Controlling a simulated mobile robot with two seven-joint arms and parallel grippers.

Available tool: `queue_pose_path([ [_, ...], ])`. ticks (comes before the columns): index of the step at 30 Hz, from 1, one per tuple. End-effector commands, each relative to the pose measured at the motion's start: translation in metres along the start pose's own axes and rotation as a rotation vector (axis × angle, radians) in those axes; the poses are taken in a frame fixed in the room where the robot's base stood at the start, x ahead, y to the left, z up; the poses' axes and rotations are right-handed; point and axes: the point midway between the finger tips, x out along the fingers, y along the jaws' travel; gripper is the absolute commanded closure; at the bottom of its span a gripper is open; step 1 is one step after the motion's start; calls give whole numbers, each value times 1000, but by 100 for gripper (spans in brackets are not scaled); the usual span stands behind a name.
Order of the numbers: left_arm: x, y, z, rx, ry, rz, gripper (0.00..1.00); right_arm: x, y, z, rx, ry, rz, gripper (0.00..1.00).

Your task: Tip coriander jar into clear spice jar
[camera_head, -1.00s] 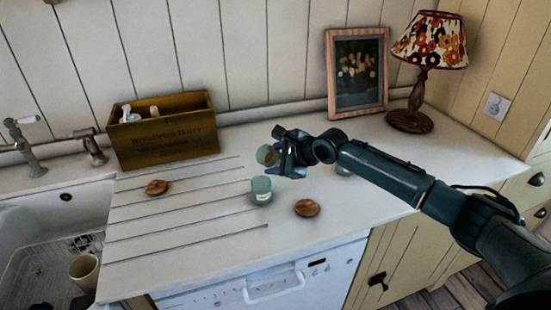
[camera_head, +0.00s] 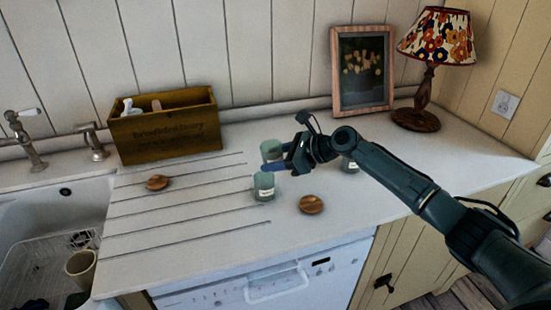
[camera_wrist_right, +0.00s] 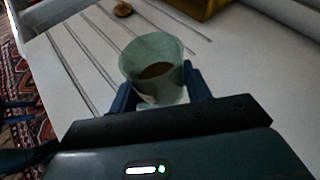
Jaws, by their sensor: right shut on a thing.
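My right gripper (camera_head: 282,163) is shut on a greenish see-through glass jar (camera_head: 271,149), which looks close to upright. In the right wrist view, this open-topped jar (camera_wrist_right: 150,52) sits between the blue fingers and has brown contents low inside. A second greenish jar (camera_head: 264,187) with a pale label stands upright on the counter, just in front of the held jar in the picture. I cannot read the labels to tell which jar is the coriander. Whether the held jar touches the counter is unclear. My left gripper is out of view.
A third jar (camera_head: 349,165) stands partly behind my right arm. Round wooden lids lie on the counter (camera_head: 311,204), one at the left (camera_head: 157,183). A wooden box (camera_head: 167,132), a picture frame (camera_head: 362,70) and a lamp (camera_head: 424,85) stand at the back. The sink is left.

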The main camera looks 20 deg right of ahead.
Motion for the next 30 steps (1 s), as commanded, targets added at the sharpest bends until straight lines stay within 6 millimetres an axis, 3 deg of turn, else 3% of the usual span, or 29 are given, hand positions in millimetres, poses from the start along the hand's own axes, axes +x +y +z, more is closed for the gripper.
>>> queue_pose_path([
  [8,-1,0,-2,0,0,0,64,-1,-1,2,-2,0,-2,76],
  [16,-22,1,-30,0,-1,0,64,-14,-5,27,0,0,-2,76],
  [26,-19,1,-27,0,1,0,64,-18,-6,36,-3,0,-1,76],
  [30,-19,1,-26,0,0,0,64,-12,10,40,-14,-6,25,76],
])
